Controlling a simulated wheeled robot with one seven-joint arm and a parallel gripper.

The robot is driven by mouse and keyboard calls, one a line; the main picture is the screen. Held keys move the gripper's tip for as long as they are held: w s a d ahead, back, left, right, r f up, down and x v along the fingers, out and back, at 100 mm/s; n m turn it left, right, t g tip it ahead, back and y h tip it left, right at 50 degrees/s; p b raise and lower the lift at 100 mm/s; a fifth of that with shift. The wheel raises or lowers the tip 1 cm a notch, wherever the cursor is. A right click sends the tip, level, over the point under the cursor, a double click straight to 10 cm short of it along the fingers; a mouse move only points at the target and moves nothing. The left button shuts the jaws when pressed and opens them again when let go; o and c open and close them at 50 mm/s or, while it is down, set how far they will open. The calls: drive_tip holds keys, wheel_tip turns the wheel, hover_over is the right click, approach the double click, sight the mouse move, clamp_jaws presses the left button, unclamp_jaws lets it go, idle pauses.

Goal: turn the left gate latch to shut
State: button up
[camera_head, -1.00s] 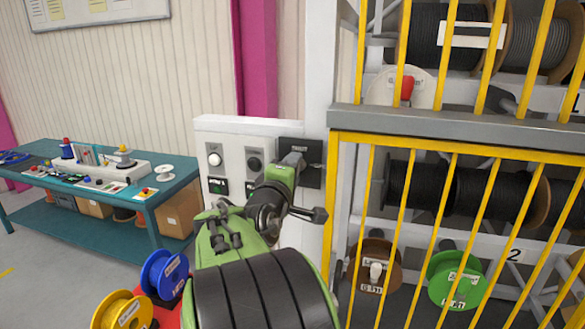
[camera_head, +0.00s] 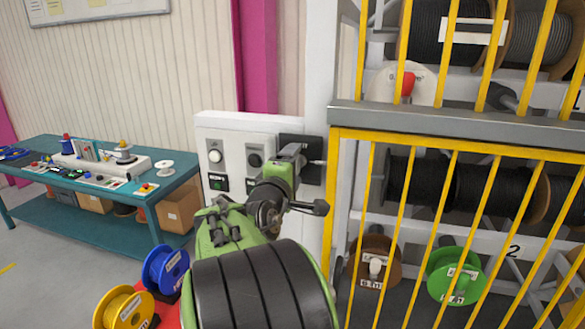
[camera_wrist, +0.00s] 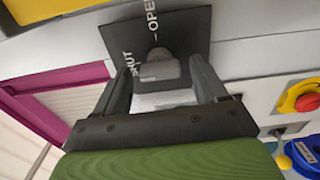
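The left gate latch is a grey knob (camera_wrist: 163,68) on a dark plate (camera_wrist: 190,28) marked OPEN and SHUT in the wrist view. The OPEN mark lies above the knob in the picture, and SHUT lies to its left. In the head view the dark plate (camera_head: 312,172) is at the right end of the white panel, partly hidden by my gripper (camera_head: 302,160). In the wrist view my gripper (camera_wrist: 160,75) is open, with a finger on each side of the knob. Gaps show between the knob and the fingers. I cannot tell exactly which way the latch points.
The white panel (camera_head: 232,128) carries two round controls left of the latch plate. The yellow barred gate (camera_head: 330,230) stands to the right before shelves of cable reels. Blue (camera_head: 165,268) and yellow (camera_head: 128,308) reels are low at left. A teal bench (camera_head: 150,195) stands further left.

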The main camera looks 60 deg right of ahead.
drive_tip(key=s+a+b, duration=0.2)
drive_tip(key=a+b, duration=0.1)
drive_tip(key=a, duration=1.2)
drive_tip(key=shift+s+a, duration=0.25)
drive_tip(key=shift+a, duration=0.05)
